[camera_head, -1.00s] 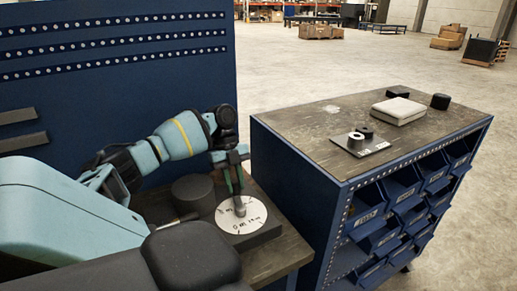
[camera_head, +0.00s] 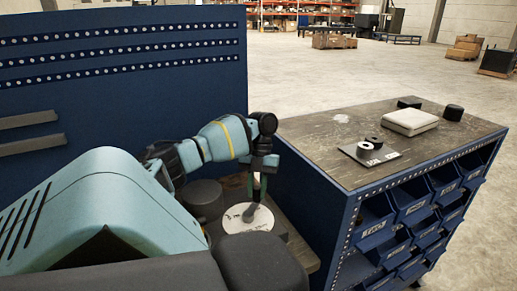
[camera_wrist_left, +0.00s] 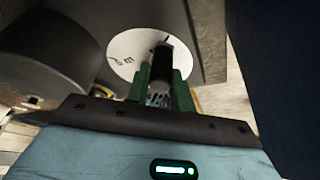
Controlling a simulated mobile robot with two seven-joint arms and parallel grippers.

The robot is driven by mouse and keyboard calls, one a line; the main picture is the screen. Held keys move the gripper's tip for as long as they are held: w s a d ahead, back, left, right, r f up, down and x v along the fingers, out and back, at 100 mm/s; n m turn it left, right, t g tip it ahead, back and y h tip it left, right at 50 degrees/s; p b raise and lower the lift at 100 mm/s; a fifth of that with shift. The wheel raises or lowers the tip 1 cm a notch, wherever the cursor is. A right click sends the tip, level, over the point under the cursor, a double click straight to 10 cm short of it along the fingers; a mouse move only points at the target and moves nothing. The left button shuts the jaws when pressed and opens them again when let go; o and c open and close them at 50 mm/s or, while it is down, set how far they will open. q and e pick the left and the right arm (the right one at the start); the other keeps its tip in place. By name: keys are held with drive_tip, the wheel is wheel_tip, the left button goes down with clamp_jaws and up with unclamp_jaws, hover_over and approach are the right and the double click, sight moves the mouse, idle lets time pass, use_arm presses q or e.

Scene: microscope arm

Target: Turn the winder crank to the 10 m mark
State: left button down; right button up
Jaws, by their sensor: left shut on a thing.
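The winder's white round dial (camera_head: 237,220) lies on a dark base on the workbench, with dark marks that are too small to read in the head view. In the left wrist view the dial (camera_wrist_left: 122,48) shows a few marks, partly hidden by the crank. The dark crank handle (camera_wrist_left: 161,62) stands up from the dial. My left gripper (camera_head: 257,190) points down over the dial, and its green fingers (camera_wrist_left: 160,82) are shut on the crank handle, one on each side. My right gripper is not in view.
A dark cylinder (camera_head: 203,198) stands left of the dial, close to my left arm. A blue perforated panel (camera_head: 120,80) rises behind. A blue cabinet (camera_head: 330,195) with labelled bins stands to the right, bearing a pale box (camera_head: 410,121) and small black items.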

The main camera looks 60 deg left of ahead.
use_arm(q)
drive_tip(key=shift+f, duration=0.1)
idle(0.3)
drive_tip(key=c, duration=1.2)
unclamp_jaws()
